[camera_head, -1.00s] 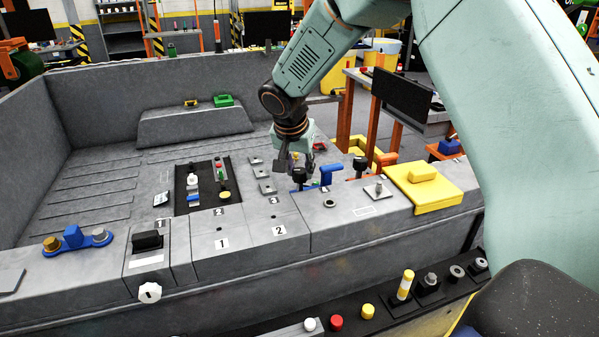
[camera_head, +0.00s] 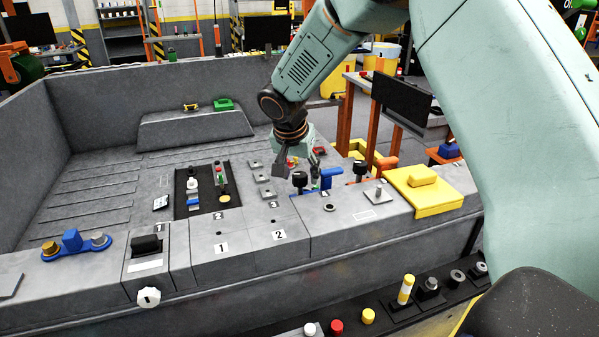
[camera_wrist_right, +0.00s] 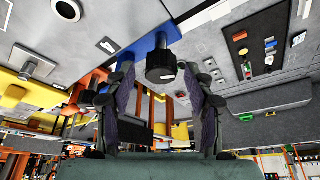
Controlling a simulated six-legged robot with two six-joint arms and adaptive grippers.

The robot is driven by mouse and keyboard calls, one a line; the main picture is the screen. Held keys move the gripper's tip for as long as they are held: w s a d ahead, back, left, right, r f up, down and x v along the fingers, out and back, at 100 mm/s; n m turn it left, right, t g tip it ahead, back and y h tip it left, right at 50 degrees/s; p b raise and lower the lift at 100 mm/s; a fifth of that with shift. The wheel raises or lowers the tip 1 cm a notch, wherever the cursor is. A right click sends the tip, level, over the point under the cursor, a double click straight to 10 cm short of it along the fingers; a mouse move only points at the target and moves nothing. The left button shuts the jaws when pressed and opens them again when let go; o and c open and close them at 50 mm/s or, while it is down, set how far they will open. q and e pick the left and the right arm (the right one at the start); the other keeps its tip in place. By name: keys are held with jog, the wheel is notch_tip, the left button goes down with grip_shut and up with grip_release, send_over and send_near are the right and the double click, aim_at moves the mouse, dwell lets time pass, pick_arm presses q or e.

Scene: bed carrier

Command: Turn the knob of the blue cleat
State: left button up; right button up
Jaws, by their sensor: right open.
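The blue cleat (camera_head: 329,176) is on the grey panel, right of centre in the head view. A black knob (camera_head: 300,180) stands at its left side. In the wrist view the black knob (camera_wrist_right: 160,66) shows close up, with the blue part (camera_wrist_right: 162,32) behind it. My right gripper (camera_head: 298,166) is open and points down at the knob. In the wrist view the fingers of my right gripper (camera_wrist_right: 159,76) stand on either side of the knob's line. I cannot tell whether they touch it. My left gripper is not in view.
A second black knob (camera_head: 360,169) and a yellow block on a yellow plate (camera_head: 428,198) lie to the right. A metal switch (camera_head: 377,195) stands in front. A monitor (camera_head: 402,100) stands behind.

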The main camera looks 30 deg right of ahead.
jog(key=shift+r, duration=0.1)
jog(key=v, duration=1.1)
jog(key=shift+a+r, duration=0.15)
jog(key=shift+r, duration=0.2)
jog(key=shift+s, duration=0.15)
